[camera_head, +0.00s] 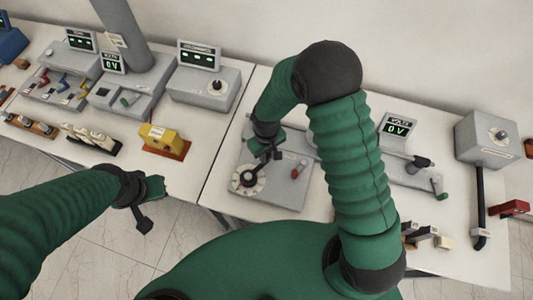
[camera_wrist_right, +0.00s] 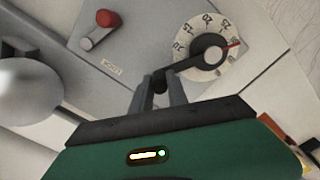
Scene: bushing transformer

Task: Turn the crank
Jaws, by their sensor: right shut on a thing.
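The crank (camera_head: 249,178) is a dark arm on a round white numbered dial. It stands on a grey panel on the right-hand table. In the right wrist view the crank's arm (camera_wrist_right: 186,66) runs left and down from the dial's hub, and a red mark shows at the dial's right. My right gripper (camera_head: 265,152) is shut on the end of the crank's arm; its fingers (camera_wrist_right: 161,84) close around it in the right wrist view.
A red-topped lever (camera_wrist_right: 106,20) is on the same panel, beside the dial. A display (camera_head: 397,129) reading 0 V stands behind my right arm. Bare tabletop (camera_head: 217,135) lies left of the panel.

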